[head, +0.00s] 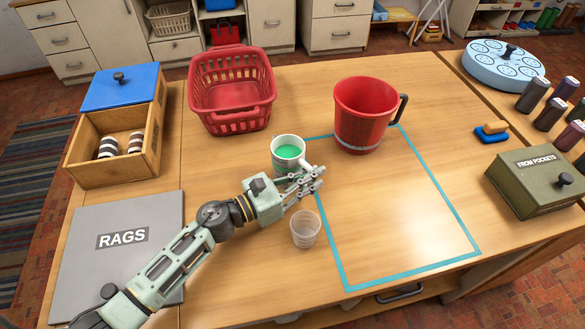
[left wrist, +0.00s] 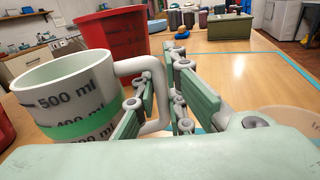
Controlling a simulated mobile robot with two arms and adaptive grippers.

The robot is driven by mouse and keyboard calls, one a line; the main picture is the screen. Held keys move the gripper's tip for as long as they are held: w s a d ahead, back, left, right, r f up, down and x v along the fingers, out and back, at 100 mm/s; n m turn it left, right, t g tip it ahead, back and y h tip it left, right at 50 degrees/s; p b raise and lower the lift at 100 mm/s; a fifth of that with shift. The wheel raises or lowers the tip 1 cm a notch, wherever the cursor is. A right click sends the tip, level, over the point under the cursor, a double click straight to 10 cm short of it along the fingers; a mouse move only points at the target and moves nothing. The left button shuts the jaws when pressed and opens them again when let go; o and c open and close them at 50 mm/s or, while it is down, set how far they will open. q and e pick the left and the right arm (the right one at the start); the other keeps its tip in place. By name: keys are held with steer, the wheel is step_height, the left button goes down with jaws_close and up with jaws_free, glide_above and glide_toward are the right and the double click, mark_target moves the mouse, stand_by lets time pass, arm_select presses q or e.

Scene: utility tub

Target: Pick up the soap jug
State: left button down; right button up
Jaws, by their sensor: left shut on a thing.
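The soap jug (head: 287,152) is a pale jug with green liquid inside, near the middle of the workbench by the left edge of a teal outline. In the left wrist view the jug (left wrist: 62,98) shows dark millilitre marks, a green band and a pale handle on its right side. My left gripper (head: 314,178) is at the jug's right side, its fingers shut on the handle. In the left wrist view the fingers (left wrist: 163,85) lie on either side of the handle. The jug looks upright; I cannot tell whether its base touches the bench. My right gripper is not in view.
A red jug (head: 362,112) with a dark handle stands close behind, right. A clear cup (head: 305,230) stands just in front of my gripper. A red basket (head: 232,95), a wooden box (head: 150,140) and a grey rags box (head: 120,235) lie left. The outlined area's front is clear.

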mark_target(311, 168)
arm_select(q)
steer(key=shift+w+r, duration=0.1)
steer(key=shift+r, duration=0.1)
stand_by(0.4)
steer(key=shift+r, duration=0.1)
steer(key=shift+r, duration=1.7)
steer(key=shift+d+r, duration=0.2)
steer(key=shift+r, duration=0.15)
steer(key=s+d+r+p, duration=0.2)
steer(key=d+r+p, duration=0.4)
steer(key=d, duration=0.5)
steer(key=shift+r+p, duration=0.25)
steer(key=shift+p, duration=0.25)
steer(key=shift+s, duration=0.1)
